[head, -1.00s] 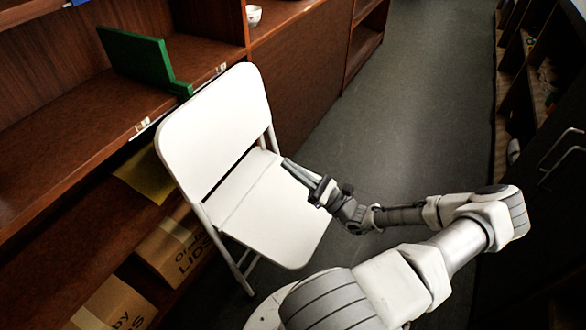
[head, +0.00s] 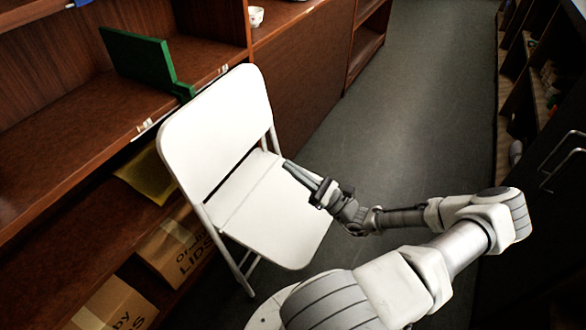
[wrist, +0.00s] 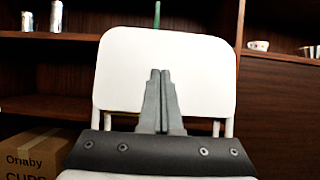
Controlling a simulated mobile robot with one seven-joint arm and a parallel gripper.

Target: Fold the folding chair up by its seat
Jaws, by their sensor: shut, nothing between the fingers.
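The white folding chair stands unfolded beside the shelf in the head view, its backrest (head: 215,125) upright and its seat (head: 275,215) lowered and roughly level. My gripper (head: 287,164) is over the far right part of the seat, fingers pointing toward the backrest. Whether the fingers touch the seat cannot be told. In the wrist view my gripper (wrist: 159,74) has its two fingers together with nothing between them, and the backrest (wrist: 200,65) is straight ahead. A strip of the seat (wrist: 130,175) shows at the bottom edge.
A brown shelf (head: 60,190) runs close along the chair's left side, with a green object (head: 140,58) on it and cardboard boxes (head: 178,245) low down. A white cup (head: 256,16) sits farther back. Grey floor (head: 400,110) lies open behind and right of the chair. Dark cabinets (head: 555,190) line the right.

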